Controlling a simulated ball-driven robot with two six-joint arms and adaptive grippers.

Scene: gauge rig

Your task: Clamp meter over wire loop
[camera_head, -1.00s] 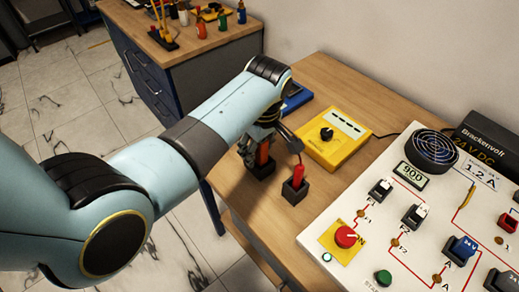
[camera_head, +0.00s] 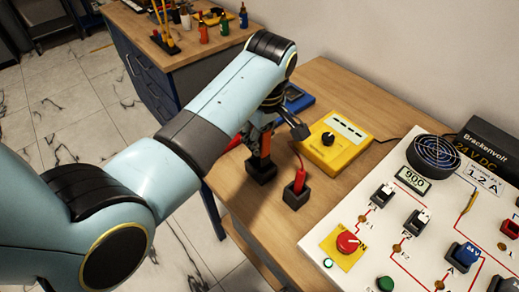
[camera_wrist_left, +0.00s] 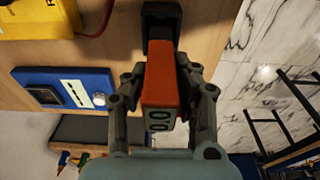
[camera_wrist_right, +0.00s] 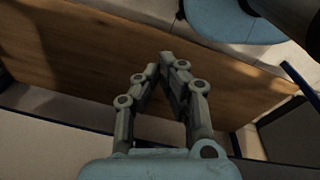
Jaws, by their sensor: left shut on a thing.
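The orange clamp meter (camera_head: 265,146) stands upright over a black holder block (camera_head: 261,169) on the wooden bench. My left gripper (camera_head: 266,128) is shut on it from above. In the left wrist view the meter (camera_wrist_left: 160,88) sits between both fingers, its display reading 0.0. Its far end is at the black holder (camera_wrist_left: 161,28); I cannot tell whether it is still inside. On the white panel (camera_head: 390,262) an ochre upright piece (camera_head: 467,198) may be the wire loop; its shape is too small to tell. My right gripper (camera_wrist_right: 163,64) is shut and empty, outside the head view.
A red probe (camera_head: 298,181) stands in another black block, wired to the yellow meter (camera_head: 336,142). A blue device (camera_head: 298,98) lies behind. The panel carries a red knob (camera_head: 347,241), switches and a round fan (camera_head: 433,155).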

